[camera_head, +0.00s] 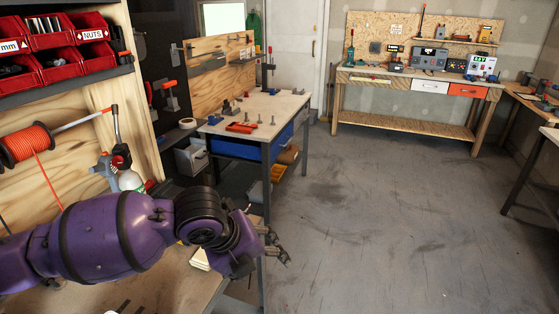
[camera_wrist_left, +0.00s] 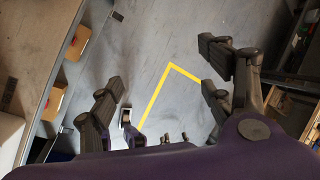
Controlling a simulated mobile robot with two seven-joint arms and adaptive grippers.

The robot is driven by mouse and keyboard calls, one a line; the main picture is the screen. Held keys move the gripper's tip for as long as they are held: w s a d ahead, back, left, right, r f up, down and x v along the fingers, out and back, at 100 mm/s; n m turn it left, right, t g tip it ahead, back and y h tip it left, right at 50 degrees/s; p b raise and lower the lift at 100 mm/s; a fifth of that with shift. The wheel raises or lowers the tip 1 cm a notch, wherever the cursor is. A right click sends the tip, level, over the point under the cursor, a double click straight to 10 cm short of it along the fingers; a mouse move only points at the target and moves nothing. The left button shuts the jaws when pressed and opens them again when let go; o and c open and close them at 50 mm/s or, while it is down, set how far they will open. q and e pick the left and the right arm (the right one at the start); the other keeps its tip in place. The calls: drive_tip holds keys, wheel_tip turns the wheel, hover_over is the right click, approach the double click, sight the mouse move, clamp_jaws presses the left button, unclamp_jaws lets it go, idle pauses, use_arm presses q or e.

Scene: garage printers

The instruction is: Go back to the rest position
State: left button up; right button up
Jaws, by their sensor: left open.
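My left gripper (camera_head: 274,245) is at the end of the purple arm that comes in from the left in the head view. It hangs just past the right edge of the near wooden bench (camera_head: 185,290). In the left wrist view my left gripper (camera_wrist_left: 165,95) has its dark fingers spread wide with nothing between them. Below the fingers I see grey floor with a yellow line (camera_wrist_left: 155,98). My right gripper is not in either view.
A workbench (camera_head: 285,104) with small tools stands beyond my arm. Another bench (camera_head: 400,77) with electronics stands at the back wall. A shelf with red bins (camera_head: 60,72) is at left. Grey floor (camera_head: 400,220) is clear at right.

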use_arm(q)
drive_tip(key=w+d+n+t+h, duration=0.2)
drive_tip(key=d+n+t+h, duration=0.15)
drive_tip(key=d+n, duration=0.45)
drive_tip(key=s+a+f+n+t+y, duration=0.1)
drive_tip(key=s+a+f+n+t, duration=0.15)
drive_tip(key=a+f+n, duration=0.55)
drive_tip(key=s+a+f+n+t+y, duration=0.15)
drive_tip(key=s+a+f+n, duration=0.25)
drive_tip(key=f+n, duration=0.4)
drive_tip(key=s+a+f+n+g+y, duration=0.1)
drive_tip(key=s+a+f+n, duration=0.1)
drive_tip(key=s, duration=0.6)
drive_tip(key=s+a+f+n+g+y, duration=0.1)
drive_tip(key=s+a+f+n+y, duration=0.1)
drive_tip(key=s+a+f, duration=0.3)
drive_tip(key=s+a+f+n+g+y+p, duration=0.1)
drive_tip(key=s+a+f+n, duration=0.1)
drive_tip(key=s+f, duration=0.5)
drive_tip(key=s+a, duration=0.1)
drive_tip(key=s, duration=0.4)
drive_tip(key=shift+s+a+n, duration=0.15)
drive_tip(key=shift+a+n, duration=0.25)
